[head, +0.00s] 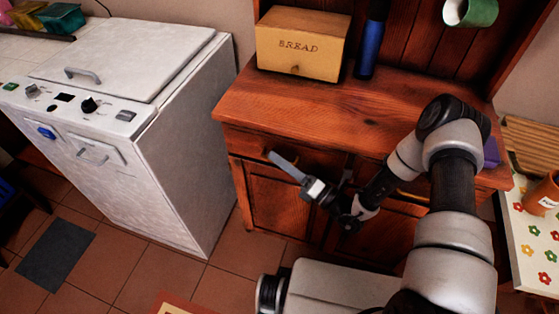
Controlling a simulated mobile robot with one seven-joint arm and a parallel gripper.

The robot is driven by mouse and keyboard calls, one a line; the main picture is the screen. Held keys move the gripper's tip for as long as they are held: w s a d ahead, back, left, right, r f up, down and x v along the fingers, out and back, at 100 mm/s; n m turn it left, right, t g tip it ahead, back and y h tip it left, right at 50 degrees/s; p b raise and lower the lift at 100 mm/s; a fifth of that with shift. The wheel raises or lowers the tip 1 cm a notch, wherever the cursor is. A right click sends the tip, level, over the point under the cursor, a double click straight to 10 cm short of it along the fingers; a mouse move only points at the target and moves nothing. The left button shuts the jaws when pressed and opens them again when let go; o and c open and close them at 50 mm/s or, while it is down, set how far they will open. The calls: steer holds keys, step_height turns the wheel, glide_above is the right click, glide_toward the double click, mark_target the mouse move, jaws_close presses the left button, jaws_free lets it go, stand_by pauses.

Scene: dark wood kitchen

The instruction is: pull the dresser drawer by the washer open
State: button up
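The wooden dresser (285,105) stands right of the white washer (185,150). Its left drawer (243,141), the one by the washer, sits below the top and looks closed, its front flush with the frame. My gripper (284,164) is in front of this drawer, with its long grey fingertip close to the drawer front, near where a handle seems to be. I cannot tell whether it touches. The handle is mostly hidden by the gripper. The finger gap does not show clearly, so open or shut cannot be told.
A bread box (302,42) and a blue bottle (371,42) stand on the dresser top. A right drawer handle (411,196) shows behind my arm. Cabinet doors (272,203) lie below the drawers. A flowered table (530,235) with a pot is at the right. Tiled floor (150,285) is open in front.

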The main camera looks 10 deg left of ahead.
jaws_close()
stand_by(1.3)
